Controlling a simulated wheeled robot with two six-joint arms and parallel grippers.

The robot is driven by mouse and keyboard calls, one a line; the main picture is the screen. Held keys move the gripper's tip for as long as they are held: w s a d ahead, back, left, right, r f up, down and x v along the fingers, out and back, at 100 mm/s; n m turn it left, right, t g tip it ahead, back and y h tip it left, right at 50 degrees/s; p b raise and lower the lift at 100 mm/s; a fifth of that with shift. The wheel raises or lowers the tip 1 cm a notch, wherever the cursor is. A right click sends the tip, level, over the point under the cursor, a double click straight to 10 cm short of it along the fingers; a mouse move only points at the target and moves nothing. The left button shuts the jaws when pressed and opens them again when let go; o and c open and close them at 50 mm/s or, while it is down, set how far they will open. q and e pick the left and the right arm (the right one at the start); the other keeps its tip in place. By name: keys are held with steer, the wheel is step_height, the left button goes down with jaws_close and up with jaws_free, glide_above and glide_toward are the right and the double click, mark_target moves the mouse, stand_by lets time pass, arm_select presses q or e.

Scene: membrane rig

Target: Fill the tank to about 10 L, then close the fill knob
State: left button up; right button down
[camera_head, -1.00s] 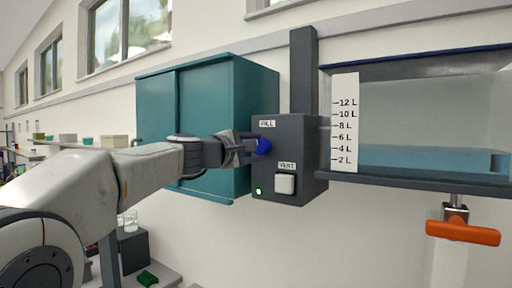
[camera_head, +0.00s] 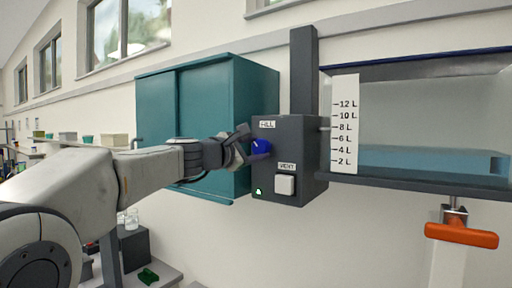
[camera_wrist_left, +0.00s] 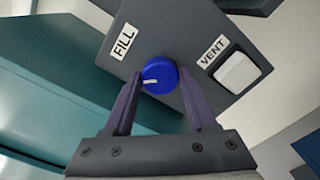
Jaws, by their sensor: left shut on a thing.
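The blue fill knob (camera_head: 261,146) sits on the dark control box under the FILL label. It also shows in the left wrist view (camera_wrist_left: 159,76), its white mark pointing left. My left gripper (camera_head: 245,147) is shut on the knob, one finger on each side. The clear tank (camera_head: 430,110) at the right holds blue water (camera_head: 420,158). Its surface stands at roughly 4 to 5 L on the white scale (camera_head: 345,122). My right gripper is out of view.
The white VENT button (camera_head: 285,184) is just below the knob, with a small green light (camera_head: 258,191) lit beside it. A teal cabinet (camera_head: 205,110) stands close behind my left wrist. An orange-handled valve (camera_head: 461,235) hangs under the tank.

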arm_select(q)
steer(key=shift+f+n, duration=0.1)
steer(key=shift+n, duration=0.4)
steer(key=shift+n+p, duration=0.45)
steer(key=shift+n, duration=1.05)
